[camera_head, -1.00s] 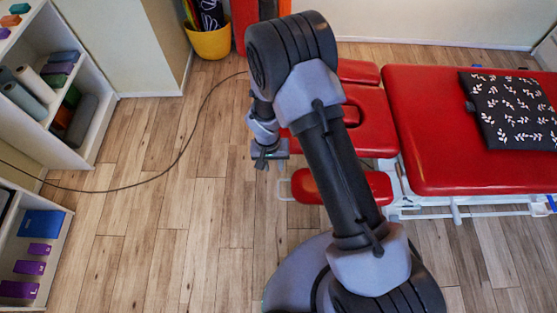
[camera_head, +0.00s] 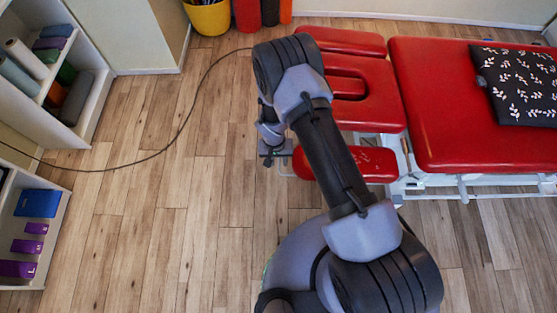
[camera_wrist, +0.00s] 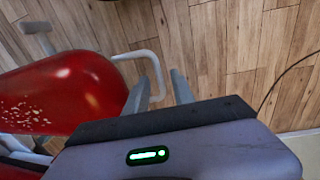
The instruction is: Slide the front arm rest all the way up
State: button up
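The front arm rest (camera_head: 362,161) is a red pad beside the near left end of the red treatment table, below the face cradle. In the wrist view the arm rest (camera_wrist: 60,95) fills the left, with a pale tubular handle loop (camera_wrist: 148,54) sticking out from its end. In the head view my gripper (camera_head: 272,160) is just left of the arm rest, and the handle is mostly hidden. In the wrist view my gripper's two grey fingers (camera_wrist: 160,90) are apart, and part of the loop shows between them. I cannot tell whether they touch it.
The table top (camera_head: 450,110) carries a black leaf-patterned cushion (camera_head: 515,85). The face cradle (camera_head: 360,90) and another red rest (camera_head: 340,41) lie beyond. Shelves (camera_head: 75,120) stand at left, and a yellow bucket (camera_head: 208,17) at the back. A dark cable (camera_head: 195,105) crosses the otherwise clear floor.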

grip_shut()
dwell(1.2)
